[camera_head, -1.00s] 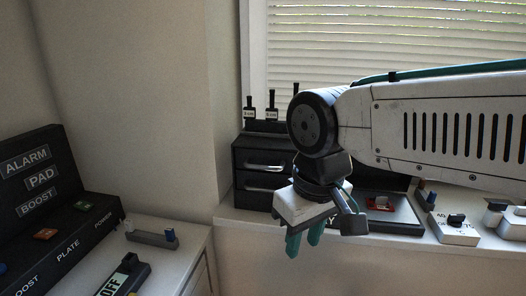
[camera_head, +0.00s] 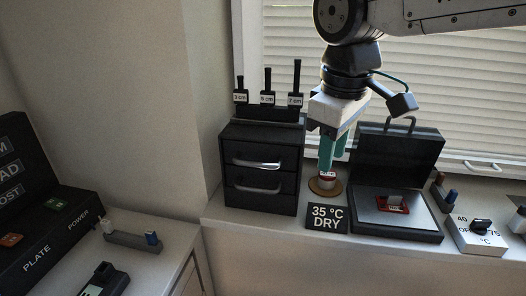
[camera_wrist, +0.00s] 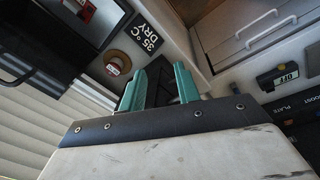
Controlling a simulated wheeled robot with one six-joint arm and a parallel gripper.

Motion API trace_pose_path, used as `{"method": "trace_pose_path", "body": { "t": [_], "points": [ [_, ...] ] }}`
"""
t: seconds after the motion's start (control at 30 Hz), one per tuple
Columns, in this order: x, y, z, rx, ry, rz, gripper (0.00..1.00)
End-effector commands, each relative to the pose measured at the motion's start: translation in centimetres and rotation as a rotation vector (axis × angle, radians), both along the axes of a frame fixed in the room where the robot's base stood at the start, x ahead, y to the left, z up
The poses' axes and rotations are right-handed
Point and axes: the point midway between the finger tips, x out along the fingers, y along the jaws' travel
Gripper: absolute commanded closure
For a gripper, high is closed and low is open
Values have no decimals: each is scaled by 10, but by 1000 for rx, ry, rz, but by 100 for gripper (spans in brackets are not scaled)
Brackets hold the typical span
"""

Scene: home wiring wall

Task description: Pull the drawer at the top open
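A dark shape behind the fingers there may be the cabinet, but I cannot tell.
A round wooden piece (camera_head: 324,188) with a red-and-white top sits below my fingers. A "35 °C DRY" sign (camera_head: 327,217) and an open black case (camera_head: 398,228) stand to the right. A wall borders the cabinet's left.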

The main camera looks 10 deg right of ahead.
Motion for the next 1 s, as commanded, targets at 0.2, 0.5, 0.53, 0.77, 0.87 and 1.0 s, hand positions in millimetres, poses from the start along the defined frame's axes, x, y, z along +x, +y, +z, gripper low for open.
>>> {"method": "trace_pose_path", "body": {
  "t": [0.2, 0.5, 0.53, 0.77, 0.87, 1.0],
  "points": [
    [52, 92, 26, -71, -7, 393, 68],
    [66, 122, 17, -98, -9, 518, 68],
    [67, 121, 13, -98, -9, 517, 68],
    [73, 119, -24, -97, -8, 515, 68],
    [75, 118, -35, -97, -10, 515, 68],
    [76, 117, -43, -96, -11, 514, 68]
  ]
}}
